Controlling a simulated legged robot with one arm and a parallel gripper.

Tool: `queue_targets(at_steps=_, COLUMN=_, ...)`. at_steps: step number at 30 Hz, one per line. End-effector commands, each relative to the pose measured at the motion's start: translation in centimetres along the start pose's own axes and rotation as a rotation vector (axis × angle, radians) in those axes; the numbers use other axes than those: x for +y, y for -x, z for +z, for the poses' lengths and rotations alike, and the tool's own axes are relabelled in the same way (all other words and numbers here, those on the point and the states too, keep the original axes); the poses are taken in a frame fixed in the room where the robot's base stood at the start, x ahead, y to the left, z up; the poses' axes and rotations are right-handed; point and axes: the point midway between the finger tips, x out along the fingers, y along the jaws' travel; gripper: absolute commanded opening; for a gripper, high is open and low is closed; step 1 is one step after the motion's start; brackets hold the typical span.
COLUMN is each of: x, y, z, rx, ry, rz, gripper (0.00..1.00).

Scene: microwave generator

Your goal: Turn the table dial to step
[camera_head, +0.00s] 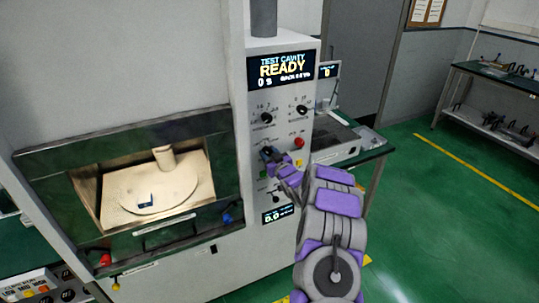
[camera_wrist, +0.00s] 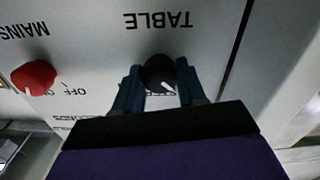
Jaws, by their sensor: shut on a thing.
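The table dial (camera_wrist: 158,75) is a round black knob with a white pointer line. It sits under the "TABLE" lettering, which appears upside down in the wrist view. My gripper (camera_wrist: 157,85) has its two blue fingers on either side of the dial and is shut on it. The pointer slants toward the lower right in the wrist view. The lettering below the dial is mostly hidden by my gripper, so I cannot read the position.
A red knob (camera_wrist: 34,77) marked "MAINS" is beside the dial in the wrist view. Two black dials (camera_head: 267,118) (camera_head: 302,110) sit higher on the panel, under a display (camera_head: 283,70) reading "READY". The open cavity with a round turntable (camera_head: 160,187) is at left.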

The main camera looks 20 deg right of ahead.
Motion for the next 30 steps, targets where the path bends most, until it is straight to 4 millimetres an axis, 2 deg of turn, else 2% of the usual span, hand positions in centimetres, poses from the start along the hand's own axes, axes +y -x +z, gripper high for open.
queue_targets(at_steps=1, x=0.24, y=0.07, z=0.18, rx=-0.003, ry=-0.002, rz=0.005, gripper=0.18)
queue_targets(at_steps=4, x=0.28, y=0.08, z=0.22, rx=-0.004, ry=-0.002, rz=0.006, gripper=0.10)
queue_targets(at_steps=14, x=0.32, y=0.11, z=0.10, rx=-0.005, ry=-0.062, rz=0.006, gripper=0.10)
queue_targets(at_steps=30, x=0.37, y=0.12, z=0.12, rx=-0.007, ry=-0.473, rz=0.007, gripper=0.10)
